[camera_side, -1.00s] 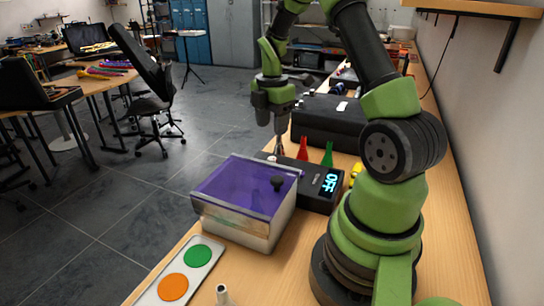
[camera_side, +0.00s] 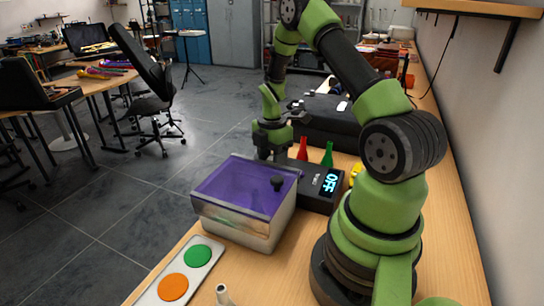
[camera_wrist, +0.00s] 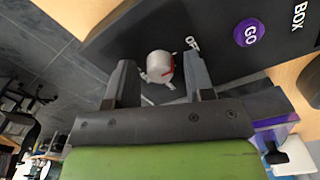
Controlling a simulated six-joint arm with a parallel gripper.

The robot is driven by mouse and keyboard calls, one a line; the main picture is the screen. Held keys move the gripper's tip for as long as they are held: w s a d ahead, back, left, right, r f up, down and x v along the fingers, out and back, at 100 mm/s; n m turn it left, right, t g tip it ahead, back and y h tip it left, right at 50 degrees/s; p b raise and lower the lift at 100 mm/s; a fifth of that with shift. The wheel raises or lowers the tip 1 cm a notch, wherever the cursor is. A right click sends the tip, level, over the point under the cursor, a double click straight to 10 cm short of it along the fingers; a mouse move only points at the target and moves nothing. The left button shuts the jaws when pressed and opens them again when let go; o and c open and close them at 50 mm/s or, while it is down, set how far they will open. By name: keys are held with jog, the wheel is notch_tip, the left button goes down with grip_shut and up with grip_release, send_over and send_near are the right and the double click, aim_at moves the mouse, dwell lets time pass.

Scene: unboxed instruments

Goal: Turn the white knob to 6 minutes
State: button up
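The white knob (camera_wrist: 160,67) with a red pointer mark sits on the black control box in the wrist view. Its red mark faces the side where the letters "OF" show; the rest of that label is hidden by a finger. My gripper (camera_wrist: 158,85) is open, with one finger on each side of the knob and gaps to both. In the side view my gripper (camera_side: 269,153) is low over the far left end of the control box (camera_side: 316,198) and hides the knob. The box display (camera_side: 332,182) reads OFF in blue.
A purple-lidded clear box (camera_side: 245,190) stands in front of the control box. A red bottle (camera_side: 303,149) and a green bottle (camera_side: 327,155) stand behind it. A purple GO button (camera_wrist: 249,32) is beside the knob. A panel with green and orange discs (camera_side: 185,270) lies nearer.

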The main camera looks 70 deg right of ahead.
jog(key=c, duration=0.7)
jog(key=shift+c, duration=0.2)
